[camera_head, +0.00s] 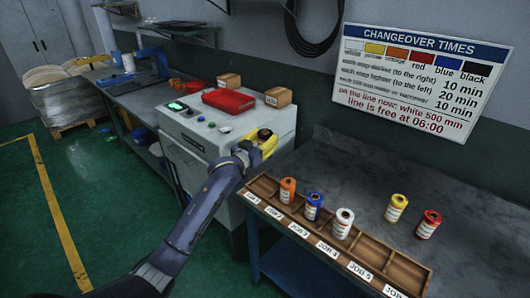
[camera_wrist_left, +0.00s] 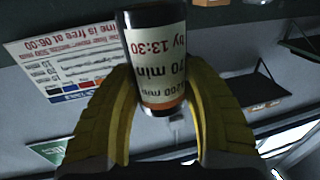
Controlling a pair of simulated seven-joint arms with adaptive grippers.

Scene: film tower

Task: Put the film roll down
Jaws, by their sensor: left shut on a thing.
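My left gripper (camera_head: 264,142) has yellow fingers and is shut on a dark film roll (camera_wrist_left: 152,30) with a white label; a thin orange band shows at its end. The label reads "by 13:30" and "70 min". In the head view the held roll (camera_head: 265,134) shows small and dark, up off the bench beyond the left end of the wooden tray (camera_head: 385,255). In the tray stand an orange roll (camera_head: 288,190), a blue roll (camera_head: 313,206) and a white roll (camera_head: 343,223), seemingly at JOB 2, 3 and 4. My right gripper is not in view.
A yellow roll (camera_head: 396,208) and a red roll (camera_head: 428,224) stand on the grey bench (camera_head: 460,205) behind the tray. The JOB 1, 5 and last slots look empty. A grey machine (camera_head: 195,140) with a red bin (camera_head: 229,100) stands left. A changeover sign (camera_head: 415,75) hangs above.

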